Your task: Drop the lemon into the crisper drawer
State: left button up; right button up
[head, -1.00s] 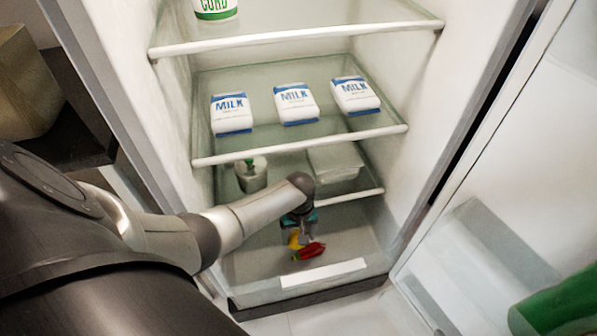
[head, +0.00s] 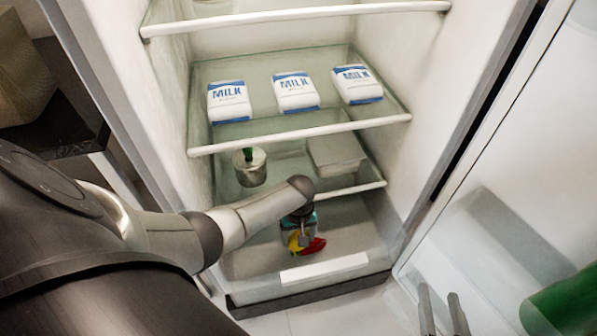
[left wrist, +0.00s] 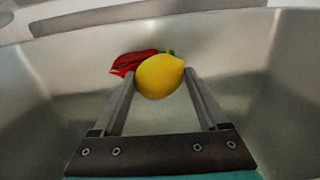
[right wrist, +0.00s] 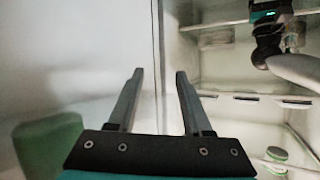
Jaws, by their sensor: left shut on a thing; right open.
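The yellow lemon (head: 293,243) is between the fingers of my left gripper (head: 299,235), low in the fridge at the crisper drawer (head: 355,245). In the left wrist view the lemon (left wrist: 160,77) is pinched at the fingertips (left wrist: 160,78), inside the drawer's pale walls (left wrist: 285,75). A red pepper (head: 316,245) lies in the drawer right beside the lemon; whether they touch is unclear. My right gripper (head: 442,300) is open and empty in front of the fridge door; it also shows in the right wrist view (right wrist: 159,74).
Milk cartons (head: 295,92) stand on the glass shelf (head: 300,133) above. A metal pot (head: 249,167) and a clear container (head: 336,156) sit on the lower shelf, over the drawer's back. The open fridge door (head: 500,200) is at the right, with a green object (head: 565,305) there.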

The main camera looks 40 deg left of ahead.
dwell(0.3)
pick_arm(q)
jog(key=shift+f+b, duration=0.35)
jog(key=shift+f, duration=0.25)
jog(key=o, duration=1.3)
pick_arm(e)
jog(key=shift+s+a+r+t+y, duration=0.1)
jog(key=shift+a+r+t+y, duration=0.3)
jog(key=shift+t, duration=0.3)
pick_arm(q)
jog(key=shift+r, duration=0.1)
pick_arm(e)
jog(key=shift+a, duration=0.1)
